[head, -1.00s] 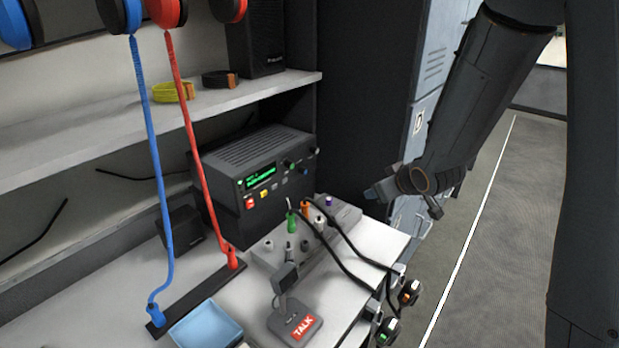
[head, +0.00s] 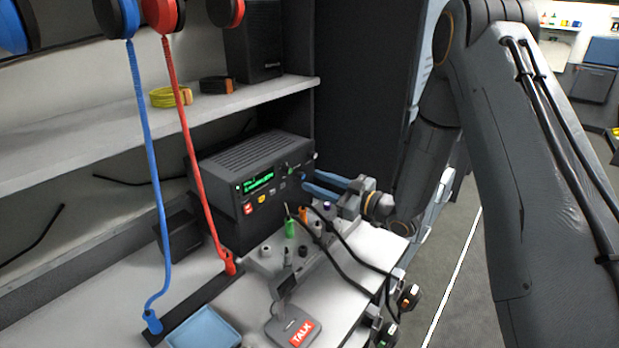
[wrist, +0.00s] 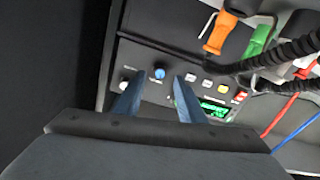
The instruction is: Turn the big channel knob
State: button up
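The dark radio (head: 225,165) stands on the desk with a lit green display (head: 260,183); its front face also shows in the wrist view, upside down. A blue-capped knob (wrist: 159,72) shows between the tips of my gripper (wrist: 158,80), and a pale knob (wrist: 125,86) lies beside the left finger. A big dark channel knob cannot be made out clearly; the fingers cover part of the panel. My gripper (head: 309,181) is open, its two blue fingers apart and pointing at the right part of the radio front. Whether the tips touch anything cannot be told.
Jacks with a green plug (head: 291,228) and an orange plug (head: 304,214) and black cables stand below my gripper. A TALK microphone (head: 291,325) and a blue tray (head: 204,329) are in front. A red cord (head: 187,130) hangs left of the radio. A shelf (head: 235,100) is above.

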aim_at(304, 177)
jog(key=shift+p+x, duration=0.3)
jog(key=shift+x, duration=1.25)
jog(key=shift+c, duration=0.2)
grip_shut()
jog(key=shift+m+b, duration=0.3)
jog(key=shift+m, duration=2)
jog(key=shift+o, duration=0.2)
grip_release()
jog(key=b+v, duration=0.2)
jog(key=v, duration=0.5)
jog(key=shift+s+d, duration=0.2)
jog(key=shift+d, duration=0.15)
